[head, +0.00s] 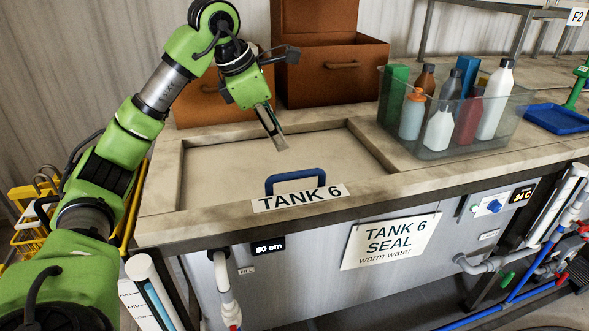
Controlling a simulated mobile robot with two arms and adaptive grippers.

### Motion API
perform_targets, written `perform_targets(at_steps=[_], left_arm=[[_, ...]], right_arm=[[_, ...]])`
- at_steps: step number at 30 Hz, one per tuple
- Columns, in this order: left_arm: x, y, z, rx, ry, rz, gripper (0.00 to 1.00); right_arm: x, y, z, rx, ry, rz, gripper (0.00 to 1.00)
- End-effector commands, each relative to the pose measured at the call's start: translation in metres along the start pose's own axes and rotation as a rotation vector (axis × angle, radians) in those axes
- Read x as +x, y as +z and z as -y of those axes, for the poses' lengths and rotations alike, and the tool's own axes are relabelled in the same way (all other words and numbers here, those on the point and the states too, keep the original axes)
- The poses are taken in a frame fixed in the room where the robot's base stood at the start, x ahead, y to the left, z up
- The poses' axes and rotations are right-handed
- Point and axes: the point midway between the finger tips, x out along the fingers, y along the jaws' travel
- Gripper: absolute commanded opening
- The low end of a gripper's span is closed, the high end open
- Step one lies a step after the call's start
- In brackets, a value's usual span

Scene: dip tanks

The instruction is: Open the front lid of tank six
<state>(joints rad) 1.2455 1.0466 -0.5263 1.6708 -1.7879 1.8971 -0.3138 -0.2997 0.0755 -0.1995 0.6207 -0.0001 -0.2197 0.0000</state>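Tank six has a beige front lid (230,160) lying flat and shut in its stone-coloured rim. A blue handle (296,177) stands up near the lid's front edge, partly behind the "TANK 6" label (300,198). My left gripper (277,138) hangs above the lid, beyond the handle in the picture and apart from it. Its dark fingers point down and are seen nearly edge-on, so I cannot tell whether they are open. Nothing shows between them. My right gripper is not in view.
A clear bin (450,140) of bottles and boxes stands on the counter right of the lid. Brown boxes (330,72) stand behind it. A blue tray (556,118) lies at the far right. Pipes and a "TANK 6 SEAL" sign (390,241) are on the front.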

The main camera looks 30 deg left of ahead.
Motion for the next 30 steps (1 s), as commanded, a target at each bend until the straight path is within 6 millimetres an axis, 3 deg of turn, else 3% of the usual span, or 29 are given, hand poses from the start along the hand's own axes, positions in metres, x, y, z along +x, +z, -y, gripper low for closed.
perform_targets(at_steps=[5, 21, 30], left_arm=[[0.014, -0.005, -0.002, -0.004, 0.002, -0.018, 0.31], [0.117, -0.004, -0.001, -0.004, 0.0, -0.013, 0.31], [0.135, -0.005, -0.002, -0.002, 0.003, -0.012, 0.31]], right_arm=[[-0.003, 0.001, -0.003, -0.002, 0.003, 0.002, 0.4], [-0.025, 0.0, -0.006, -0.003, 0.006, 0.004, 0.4], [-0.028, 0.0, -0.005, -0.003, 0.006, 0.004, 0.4]])
